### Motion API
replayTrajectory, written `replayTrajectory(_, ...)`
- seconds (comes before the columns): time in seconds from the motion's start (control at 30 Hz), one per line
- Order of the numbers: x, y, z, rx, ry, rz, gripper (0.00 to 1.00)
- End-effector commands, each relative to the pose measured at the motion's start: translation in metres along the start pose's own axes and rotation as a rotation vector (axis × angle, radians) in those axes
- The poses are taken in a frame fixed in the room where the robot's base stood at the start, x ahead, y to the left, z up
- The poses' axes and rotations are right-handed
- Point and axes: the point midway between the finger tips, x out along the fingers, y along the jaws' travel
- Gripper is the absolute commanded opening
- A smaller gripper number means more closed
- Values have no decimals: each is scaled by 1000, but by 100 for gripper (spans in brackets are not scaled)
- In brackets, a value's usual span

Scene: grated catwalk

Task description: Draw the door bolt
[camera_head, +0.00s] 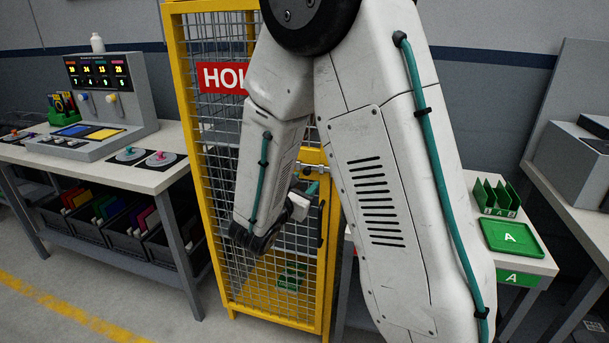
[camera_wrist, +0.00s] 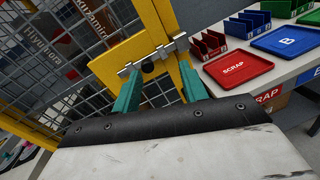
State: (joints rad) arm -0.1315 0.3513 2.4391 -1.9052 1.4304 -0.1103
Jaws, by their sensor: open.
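The door bolt (camera_wrist: 165,50) is a silver bar with a dark round knob (camera_wrist: 148,66), mounted across the yellow frame of the mesh door (camera_head: 258,298). It also shows in the head view (camera_head: 312,168), partly beside my arm. My gripper (camera_wrist: 158,69) is open, with its two teal fingers pointing at the bolt. In the wrist view the knob appears between the fingertips, nearer the left one. Nothing is held. I cannot tell whether the fingers touch the knob. In the head view my arm hides much of the door's right side.
A red sign (camera_head: 222,78) hangs on the mesh. A bench with a control console (camera_head: 108,100) stands at left. At right, a table carries a green tray (camera_head: 512,238); the wrist view shows a red tray (camera_wrist: 238,68) and a blue tray (camera_wrist: 287,41) beside the door.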

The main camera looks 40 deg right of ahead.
Motion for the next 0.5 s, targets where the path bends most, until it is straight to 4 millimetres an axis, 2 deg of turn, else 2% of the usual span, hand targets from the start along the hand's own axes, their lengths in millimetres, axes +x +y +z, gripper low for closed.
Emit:
replayTrajectory(0.07,-1,11,-14,-42,1,60,43)
replayTrajectory(0.2,4,20,-21,-66,-1,101,43)
replayTrajectory(0.5,49,24,-21,-66,-2,99,43)
